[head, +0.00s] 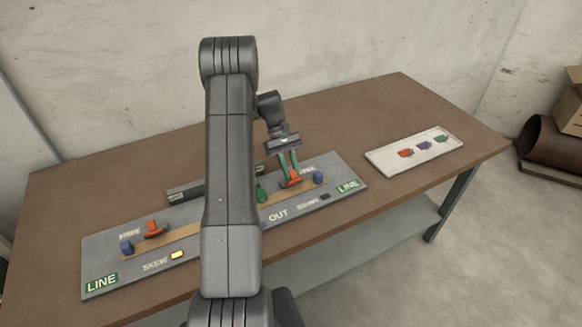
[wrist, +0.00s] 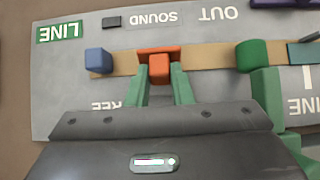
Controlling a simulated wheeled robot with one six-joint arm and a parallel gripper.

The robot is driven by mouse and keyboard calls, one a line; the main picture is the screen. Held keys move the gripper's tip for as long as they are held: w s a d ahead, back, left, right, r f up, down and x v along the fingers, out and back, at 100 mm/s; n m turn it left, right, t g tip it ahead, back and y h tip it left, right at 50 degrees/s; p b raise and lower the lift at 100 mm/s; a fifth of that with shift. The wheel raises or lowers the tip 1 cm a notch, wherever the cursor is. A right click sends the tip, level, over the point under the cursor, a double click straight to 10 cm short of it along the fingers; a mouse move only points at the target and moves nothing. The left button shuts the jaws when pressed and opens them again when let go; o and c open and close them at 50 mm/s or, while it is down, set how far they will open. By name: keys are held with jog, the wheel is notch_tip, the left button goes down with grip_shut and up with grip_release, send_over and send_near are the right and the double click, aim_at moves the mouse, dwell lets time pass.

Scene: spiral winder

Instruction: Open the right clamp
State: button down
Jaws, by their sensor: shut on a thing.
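The right clamp (head: 291,183) is an orange piece on the tan strip of a grey panel, beside the right FREE lettering. In the wrist view the orange clamp (wrist: 158,68) lies between the tips of two green fingers. My gripper (head: 288,164) reaches down to it from above, and it also shows in the wrist view (wrist: 162,88), shut on the clamp's upright part. The left clamp (head: 153,229), also orange, stands at the panel's left end by its own FREE lettering. My arm hides the middle of the panel in the head view.
A blue block (head: 318,178) sits just right of the right clamp, another (head: 126,248) at the left end. A green piece (head: 261,190) stands close left of my gripper. A white tray (head: 376,163) with coloured pieces lies right.

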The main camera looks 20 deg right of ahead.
dwell(0.4)
jog(key=c, duration=1.3)
grip_release()
jog(key=shift+w, duration=0.1)
jog(key=b+v, duration=0.1)
jog(key=v, duration=1.2)
jog(key=shift+w+a+r+b, duration=0.1)
jog(key=shift+w+r+b, duration=0.15)
jog(key=shift+r+b, duration=0.1)
jog(key=shift+s+f, duration=0.1)
jog(key=shift+f, duration=0.05)
jog(key=p+x, duration=0.1)
jog(key=x, duration=1.2)
jog(key=shift+s+f+p, duration=0.2)
jog(key=shift+f+p, duration=0.05)
jog(key=shift+p, duration=0.1)
jog(key=shift+r, duration=0.1)
